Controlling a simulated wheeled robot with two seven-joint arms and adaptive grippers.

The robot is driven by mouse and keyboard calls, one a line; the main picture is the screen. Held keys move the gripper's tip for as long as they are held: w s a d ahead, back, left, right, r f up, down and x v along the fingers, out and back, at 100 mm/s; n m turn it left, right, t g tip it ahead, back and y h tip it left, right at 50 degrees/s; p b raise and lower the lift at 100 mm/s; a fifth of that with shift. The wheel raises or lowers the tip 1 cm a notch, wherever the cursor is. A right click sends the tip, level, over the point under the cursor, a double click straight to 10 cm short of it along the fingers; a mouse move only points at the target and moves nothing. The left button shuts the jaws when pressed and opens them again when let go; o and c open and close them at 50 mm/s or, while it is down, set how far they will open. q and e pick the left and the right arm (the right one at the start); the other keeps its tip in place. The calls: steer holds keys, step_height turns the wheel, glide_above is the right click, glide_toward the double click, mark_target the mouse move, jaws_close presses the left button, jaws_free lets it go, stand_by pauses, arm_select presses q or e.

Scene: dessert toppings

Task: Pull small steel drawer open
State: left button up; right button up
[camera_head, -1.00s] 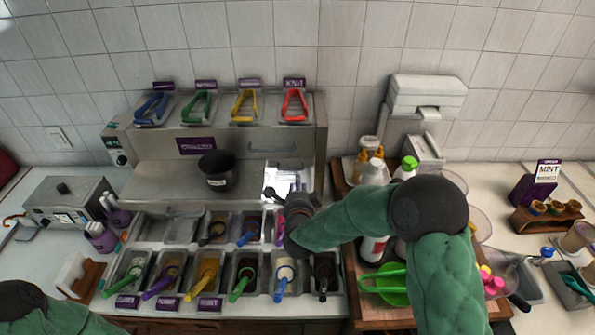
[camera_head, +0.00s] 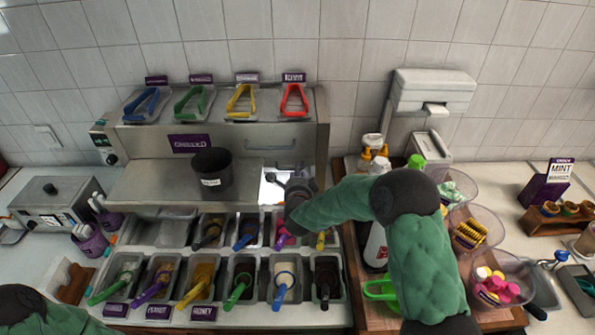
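A steel counter unit (camera_head: 140,180) stands against the wall. Its upper front panel carries a purple label and a thin horizontal bar handle (camera_head: 270,147) at the right; this may be the small steel drawer's front, and it looks closed. My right gripper (camera_head: 276,181) is below and in front of that handle, apart from it, over a bright white patch on the steel shelf. Its dark fingers are small, and I cannot tell how far apart they are. Only a part of my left arm shows at the lower left corner; its gripper is out of view.
A black labelled cup (camera_head: 212,172) stands on the shelf left of my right gripper. Several topping bins with coloured scoops fill the front. Coloured tongs (camera_head: 241,101) lie on top of the unit. Bottles (camera_head: 376,225) and clear bowls (camera_head: 478,238) stand at the right, near my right arm.

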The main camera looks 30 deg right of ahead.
arm_select(q)
steer(key=shift+f, duration=0.1)
arm_select(e)
steer(key=shift+x, duration=1.4)
jaws_close()
steer(key=shift+s+a, duration=0.1)
